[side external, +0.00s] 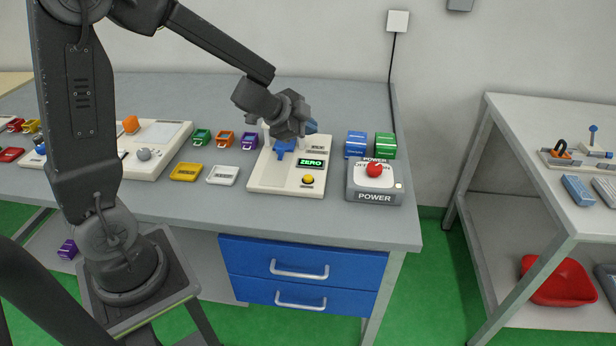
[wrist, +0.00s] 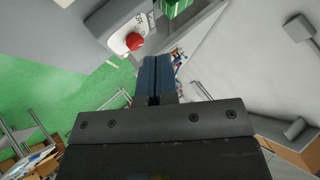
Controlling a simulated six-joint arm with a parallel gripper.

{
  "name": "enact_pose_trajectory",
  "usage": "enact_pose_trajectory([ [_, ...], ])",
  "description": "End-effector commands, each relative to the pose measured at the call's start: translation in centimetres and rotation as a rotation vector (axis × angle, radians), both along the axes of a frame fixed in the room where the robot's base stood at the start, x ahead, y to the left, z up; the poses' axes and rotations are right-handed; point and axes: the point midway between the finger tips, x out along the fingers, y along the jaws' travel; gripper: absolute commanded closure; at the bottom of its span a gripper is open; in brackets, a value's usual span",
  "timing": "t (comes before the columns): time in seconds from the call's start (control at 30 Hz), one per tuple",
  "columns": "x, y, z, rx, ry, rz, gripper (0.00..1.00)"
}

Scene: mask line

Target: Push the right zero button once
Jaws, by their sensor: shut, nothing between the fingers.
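The right station (side external: 262,178) is a cream panel on the bench with a green-lit ZERO display (side external: 312,163). Its yellow round button (side external: 308,179) sits below the display, uncovered. A blue fixture (side external: 283,147) stands at the panel's back. My gripper (side external: 311,127) is above the back of this panel, behind and above the button and clear of it. In the wrist view its blue fingers (wrist: 156,78) are together with nothing between them. The button does not show in the wrist view.
A grey power box (side external: 374,184) with a red knob (side external: 374,169) stands right of the panel; the knob also shows in the wrist view (wrist: 134,42). Blue (side external: 355,145) and green (side external: 385,146) bins stand behind it. Left are small trays and another cream station (side external: 160,135).

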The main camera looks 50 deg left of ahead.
Motion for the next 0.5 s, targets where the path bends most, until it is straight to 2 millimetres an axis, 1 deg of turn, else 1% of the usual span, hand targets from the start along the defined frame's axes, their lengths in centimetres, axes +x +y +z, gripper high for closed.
enact_pose_trajectory([
  [0.03,0.1,0.1,-0.9,-0.003,0.023,-0.031,1.0],
  [0.1,0.2,0.1,-1.7,-0.005,0.045,-0.065,1.0],
  [0.2,0.2,0.0,-2.3,-0.008,0.063,-0.094,1.0],
  [0.5,0.2,0.0,-2.4,-0.007,0.068,-0.102,1.0],
])
